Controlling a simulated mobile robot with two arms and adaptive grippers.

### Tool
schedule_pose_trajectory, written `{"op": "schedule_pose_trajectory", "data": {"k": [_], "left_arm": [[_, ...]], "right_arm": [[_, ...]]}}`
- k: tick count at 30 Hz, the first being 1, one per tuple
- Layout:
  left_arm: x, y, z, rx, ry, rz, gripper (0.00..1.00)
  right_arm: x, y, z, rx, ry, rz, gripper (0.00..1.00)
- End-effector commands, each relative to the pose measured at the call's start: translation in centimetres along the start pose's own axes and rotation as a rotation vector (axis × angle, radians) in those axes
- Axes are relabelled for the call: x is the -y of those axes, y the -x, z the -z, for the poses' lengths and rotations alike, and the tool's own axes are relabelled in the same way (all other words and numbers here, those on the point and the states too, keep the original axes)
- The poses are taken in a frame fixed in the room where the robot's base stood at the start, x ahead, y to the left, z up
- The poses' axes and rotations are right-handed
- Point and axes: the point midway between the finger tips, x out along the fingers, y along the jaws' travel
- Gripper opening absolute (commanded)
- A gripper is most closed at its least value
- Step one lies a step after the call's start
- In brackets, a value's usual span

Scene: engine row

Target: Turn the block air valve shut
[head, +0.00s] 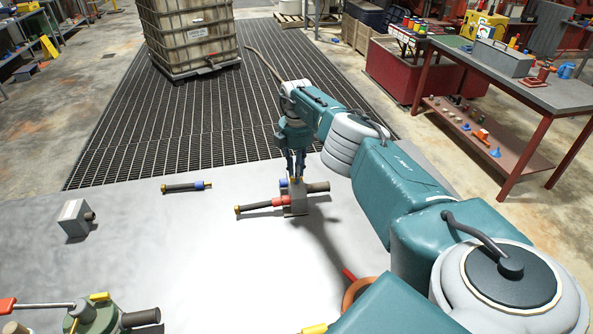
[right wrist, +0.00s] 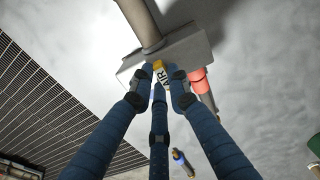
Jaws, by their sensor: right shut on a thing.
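The grey block (head: 298,205) stands on the pale floor panel below my right gripper (head: 295,177). It carries a dark pipe stub (head: 319,187) and a red-collared hose (head: 280,202). In the right wrist view the block (right wrist: 190,50) is close. My right gripper's fingertips are shut on the air valve handle (right wrist: 161,75), a small yellow and white piece marked AIR on the block. The fingers hide part of the handle, so I cannot tell its exact turn angle. My left gripper does not show.
Another grey block (head: 74,219) stands farther left, and a green fitting (head: 95,314) at bottom left. An orange ring (head: 358,294) is near my arm. The panel between them is clear.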

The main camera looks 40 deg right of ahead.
Motion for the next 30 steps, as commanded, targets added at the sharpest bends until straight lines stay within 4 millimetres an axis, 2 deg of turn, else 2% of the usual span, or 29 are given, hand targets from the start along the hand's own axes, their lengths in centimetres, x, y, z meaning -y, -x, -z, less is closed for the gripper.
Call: {"op": "schedule_pose_trajectory", "data": {"k": [16, 17, 19, 30], "left_arm": [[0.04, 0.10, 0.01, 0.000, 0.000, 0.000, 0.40], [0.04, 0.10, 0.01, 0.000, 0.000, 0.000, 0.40], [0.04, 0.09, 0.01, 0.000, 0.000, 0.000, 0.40], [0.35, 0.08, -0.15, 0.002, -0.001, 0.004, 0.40]], "right_arm": [[-0.04, 0.10, 0.07, -0.002, -0.021, -0.001, 0.00], [-0.03, 0.10, 0.07, -0.002, -0.021, -0.001, 0.22], [-0.03, 0.09, 0.06, -0.002, -0.021, -0.001, 0.35], [-0.04, 0.36, -0.01, -0.001, -0.021, -0.001, 0.35]]}}
